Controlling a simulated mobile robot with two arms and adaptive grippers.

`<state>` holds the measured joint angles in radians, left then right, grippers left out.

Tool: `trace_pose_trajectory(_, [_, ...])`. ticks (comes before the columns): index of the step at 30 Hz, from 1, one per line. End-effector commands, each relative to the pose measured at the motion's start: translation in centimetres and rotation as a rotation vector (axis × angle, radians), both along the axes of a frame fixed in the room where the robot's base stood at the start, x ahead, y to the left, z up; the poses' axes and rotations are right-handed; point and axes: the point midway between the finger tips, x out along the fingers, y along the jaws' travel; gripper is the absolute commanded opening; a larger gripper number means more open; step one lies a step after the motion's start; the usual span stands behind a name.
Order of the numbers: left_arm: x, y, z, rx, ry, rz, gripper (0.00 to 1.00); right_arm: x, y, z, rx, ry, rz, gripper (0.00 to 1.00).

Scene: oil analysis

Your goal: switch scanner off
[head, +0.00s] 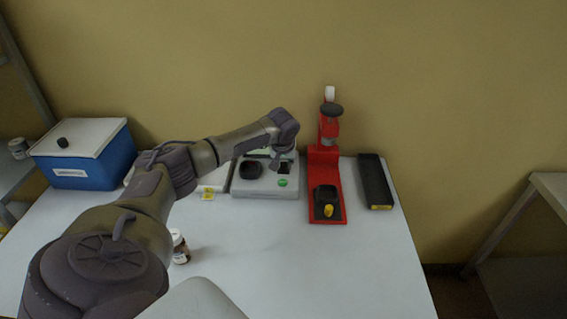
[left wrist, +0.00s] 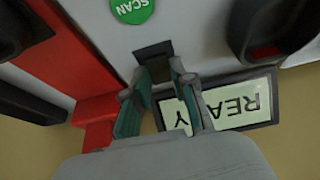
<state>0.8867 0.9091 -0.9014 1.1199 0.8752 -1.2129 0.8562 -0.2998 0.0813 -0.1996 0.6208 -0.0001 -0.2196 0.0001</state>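The scanner (head: 262,190) is a pale grey box on the table in the head view, with a green button (head: 282,183) and a dark round recess. My left gripper (head: 283,163) is over its back right part. In the left wrist view the scanner's top (left wrist: 190,25) carries a green SCAN button (left wrist: 132,8), a dark rectangular slot (left wrist: 153,50) and a lit display (left wrist: 252,103) reading READY, upside down. One finger covers part of the display. Contact is unclear. My right gripper is not seen.
A red stand (head: 323,165) is close on the scanner's right, with a black tray (head: 375,180) beyond it. A blue box (head: 92,168) with a white lid stands at the left. A small jar (head: 180,248) is by my arm. The front right table is clear.

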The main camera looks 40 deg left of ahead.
Motion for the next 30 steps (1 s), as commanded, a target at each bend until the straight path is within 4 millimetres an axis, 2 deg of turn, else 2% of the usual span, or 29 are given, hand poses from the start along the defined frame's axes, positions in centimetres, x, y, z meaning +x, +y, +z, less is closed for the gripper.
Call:
trace_pose_trajectory(1, [0.0,0.0,0.0,0.000,0.000,0.000,0.12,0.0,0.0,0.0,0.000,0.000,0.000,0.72])
trace_pose_trajectory(3, [0.0,0.0,0.0,0.000,0.000,0.000,0.00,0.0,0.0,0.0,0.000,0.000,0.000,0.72])
trace_pose_trajectory(8, [0.0,0.1,0.1,-0.002,0.003,0.001,0.00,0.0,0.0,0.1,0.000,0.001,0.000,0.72])
trace_pose_trajectory(15, [0.5,0.4,0.5,-0.074,0.087,0.010,0.00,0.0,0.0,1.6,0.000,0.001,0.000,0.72])
trace_pose_trajectory(22, [0.8,0.8,0.3,-0.144,0.170,0.008,0.00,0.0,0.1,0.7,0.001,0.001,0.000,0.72])
trace_pose_trajectory(30, [0.7,0.7,0.4,-0.166,0.195,0.002,0.00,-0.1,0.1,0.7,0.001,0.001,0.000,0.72])
